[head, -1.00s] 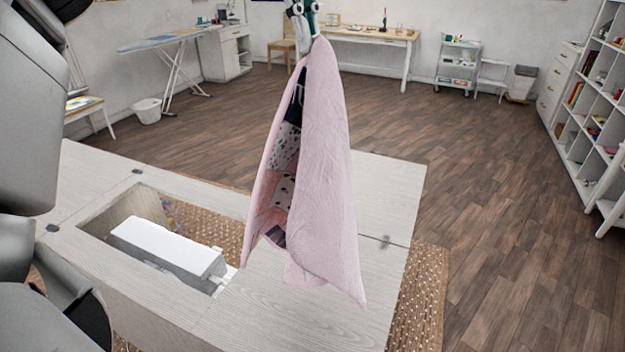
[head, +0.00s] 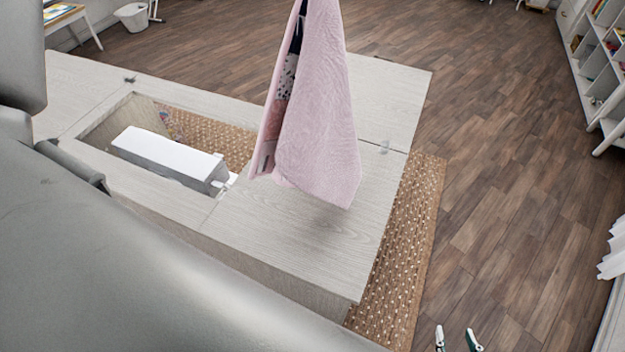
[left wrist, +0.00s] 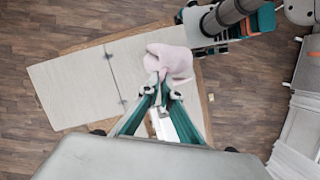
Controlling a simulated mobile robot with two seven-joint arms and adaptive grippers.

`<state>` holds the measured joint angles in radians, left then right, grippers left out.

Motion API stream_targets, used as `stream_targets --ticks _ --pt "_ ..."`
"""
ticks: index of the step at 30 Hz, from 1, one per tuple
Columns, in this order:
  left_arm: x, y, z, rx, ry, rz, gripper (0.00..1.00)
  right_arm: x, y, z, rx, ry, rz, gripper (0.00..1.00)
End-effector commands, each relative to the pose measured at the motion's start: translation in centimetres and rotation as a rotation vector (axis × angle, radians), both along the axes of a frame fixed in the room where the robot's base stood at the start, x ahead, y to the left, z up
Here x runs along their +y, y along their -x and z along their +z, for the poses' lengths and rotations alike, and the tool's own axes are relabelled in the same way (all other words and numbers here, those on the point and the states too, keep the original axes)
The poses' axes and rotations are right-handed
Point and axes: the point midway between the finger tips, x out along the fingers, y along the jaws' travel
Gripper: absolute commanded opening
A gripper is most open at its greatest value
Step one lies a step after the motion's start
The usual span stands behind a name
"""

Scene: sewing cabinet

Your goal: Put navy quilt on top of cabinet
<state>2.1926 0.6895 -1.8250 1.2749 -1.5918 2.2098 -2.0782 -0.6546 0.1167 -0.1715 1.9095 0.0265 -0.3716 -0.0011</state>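The quilt (head: 318,105) hangs in a long fold over the cabinet top (head: 290,240) in the head view. Its outer side is pale pink; a strip of navy and patterned patches shows along its left edge. Its upper end is out of frame. In the left wrist view, my left gripper (left wrist: 163,92) has its fingertips closed at the bunched pink quilt (left wrist: 168,62), above the cabinet (left wrist: 75,85). Whether the quilt's lower edge touches the cabinet is unclear. My right gripper (head: 457,340) shows at the bottom right of the head view, fingertips apart and empty.
A white sewing machine (head: 168,152) sits in the cabinet's opening, left of the quilt. A woven rug (head: 410,240) lies under the cabinet. White shelves (head: 598,75) stand at the far right. The cabinet top's front right part is bare.

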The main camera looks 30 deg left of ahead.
Motion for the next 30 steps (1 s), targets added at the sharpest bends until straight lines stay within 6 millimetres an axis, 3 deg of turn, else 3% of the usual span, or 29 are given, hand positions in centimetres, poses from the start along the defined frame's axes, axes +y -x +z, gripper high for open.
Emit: stream_targets --ticks 14,30 --pt "0.8 0.4 0.1 -0.002 0.001 0.026 0.00 -0.1 0.1 -0.3 0.002 0.002 0.002 0.40" --pt "9.0 4.5 0.4 -0.002 0.003 0.304 0.00 -0.1 0.0 -0.4 -0.001 0.002 0.002 0.40"
